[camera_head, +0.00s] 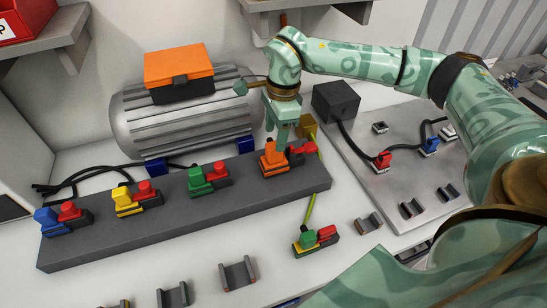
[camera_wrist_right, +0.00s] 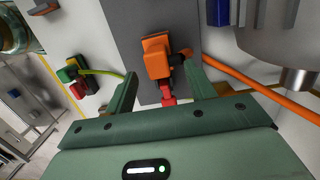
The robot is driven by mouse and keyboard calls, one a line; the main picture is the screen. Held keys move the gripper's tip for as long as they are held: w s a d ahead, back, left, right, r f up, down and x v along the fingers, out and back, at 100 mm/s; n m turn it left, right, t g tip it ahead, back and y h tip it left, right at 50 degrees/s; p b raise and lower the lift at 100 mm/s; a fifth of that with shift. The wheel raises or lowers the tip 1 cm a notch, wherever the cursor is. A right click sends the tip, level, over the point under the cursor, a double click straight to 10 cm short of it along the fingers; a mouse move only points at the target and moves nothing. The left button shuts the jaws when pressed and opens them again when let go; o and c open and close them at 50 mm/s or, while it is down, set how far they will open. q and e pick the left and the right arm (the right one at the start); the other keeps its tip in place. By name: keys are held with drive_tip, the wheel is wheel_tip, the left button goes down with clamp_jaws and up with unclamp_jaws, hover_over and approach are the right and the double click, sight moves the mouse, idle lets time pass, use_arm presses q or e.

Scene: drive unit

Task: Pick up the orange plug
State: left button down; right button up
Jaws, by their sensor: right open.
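The orange plug (camera_head: 271,160) sits at the right end of the long grey block (camera_head: 190,219), with a red part beside it. My right gripper (camera_head: 285,138) points down just over and behind the plug, and its fingers partly cover the area next to it. In the right wrist view the orange plug (camera_wrist_right: 156,57) lies between and just beyond the two open green fingertips (camera_wrist_right: 160,75). An orange cable runs off to the right there. I cannot tell whether a finger touches the plug. My left gripper is not in view.
Green (camera_head: 207,179), yellow (camera_head: 126,202) and blue (camera_head: 48,221) plugs stand along the same block. A ribbed grey motor (camera_head: 185,125) stands close behind. Another green plug (camera_head: 306,241) lies in front. A metal plate (camera_head: 395,190) with cabled connectors is at right.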

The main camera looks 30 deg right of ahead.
sight(274, 144)
drive_tip(key=f, duration=0.5)
drive_tip(key=shift+s+a+f+b, duration=0.15)
drive_tip(key=shift+a+b, duration=0.1)
drive_tip(key=shift+b, duration=0.15)
clamp_jaws()
wheel_tip(274, 144, up, 4)
drive_tip(key=shift+a+r+p, duration=0.1)
drive_tip(key=shift+a+p, duration=0.05)
drive_tip(key=shift+p, duration=0.25)
drive_tip(key=s+a+r+p, duration=0.1)
drive_tip(key=s+a+r, duration=0.7)
drive_tip(key=s, duration=0.3)
drive_tip(key=shift+a+r, duration=0.3)
drive_tip(key=shift+r, duration=0.25)
